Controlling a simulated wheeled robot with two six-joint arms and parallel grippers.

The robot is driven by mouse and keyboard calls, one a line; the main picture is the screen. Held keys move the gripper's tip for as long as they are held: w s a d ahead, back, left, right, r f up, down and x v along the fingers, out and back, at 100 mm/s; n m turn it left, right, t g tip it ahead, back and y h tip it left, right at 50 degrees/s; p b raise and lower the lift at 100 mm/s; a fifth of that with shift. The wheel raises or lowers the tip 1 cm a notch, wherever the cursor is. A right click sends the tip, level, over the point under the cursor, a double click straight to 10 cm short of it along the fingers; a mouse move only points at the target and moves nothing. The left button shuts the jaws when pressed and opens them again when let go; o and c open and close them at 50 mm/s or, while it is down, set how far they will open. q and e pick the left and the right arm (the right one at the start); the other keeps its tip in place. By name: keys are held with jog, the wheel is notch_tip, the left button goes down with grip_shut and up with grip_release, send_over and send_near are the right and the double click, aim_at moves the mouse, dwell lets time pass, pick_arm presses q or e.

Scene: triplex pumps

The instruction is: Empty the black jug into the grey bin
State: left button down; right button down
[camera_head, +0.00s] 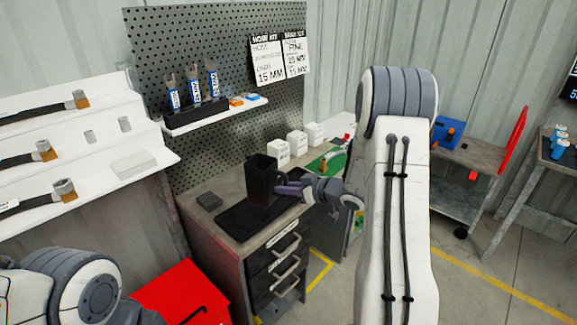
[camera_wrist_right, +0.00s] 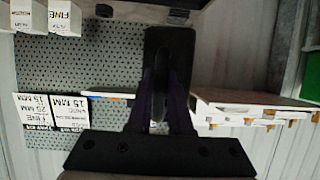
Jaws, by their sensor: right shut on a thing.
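The black jug (camera_head: 262,182) is upright over the black mat (camera_head: 238,222) on the workbench; I cannot tell whether its base touches the mat. My right gripper (camera_head: 287,188) is at the jug's right side, shut on its handle. In the right wrist view the dark jug (camera_wrist_right: 170,45) fills the space ahead of my right gripper (camera_wrist_right: 158,90), whose purple-tinted fingers lie either side of the handle. The jug's contents are hidden. My left arm shows at the lower left, but its gripper is out of view. I see no grey bin that I can make out.
A small dark block (camera_head: 209,201) lies left of the mat. White boxes (camera_head: 278,151) stand behind the jug. A red box (camera_head: 180,292) stands on the floor left of the drawers.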

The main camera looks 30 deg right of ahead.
jog(key=s+a+f+n+g+y+b, duration=0.1)
jog(key=s+a+f+n+y+b, duration=0.1)
jog(key=f, duration=0.5)
jog(key=s+a+f+n+g+y+b, duration=0.1)
jog(key=s+a+f+n+g+b, duration=0.1)
jog(key=s+a+f+b, duration=0.2)
jog(key=s+a+f+n+g+y+b, duration=0.1)
jog(key=s+a+f+b, duration=0.3)
jog(key=f, duration=0.8)
jog(key=s+a+n+y, duration=0.1)
jog(key=s+a, duration=0.1)
jog(key=shift+a+f+g+y, duration=0.25)
jog(key=shift+a+g+y, duration=0.05)
jog(key=shift+a, duration=0.05)
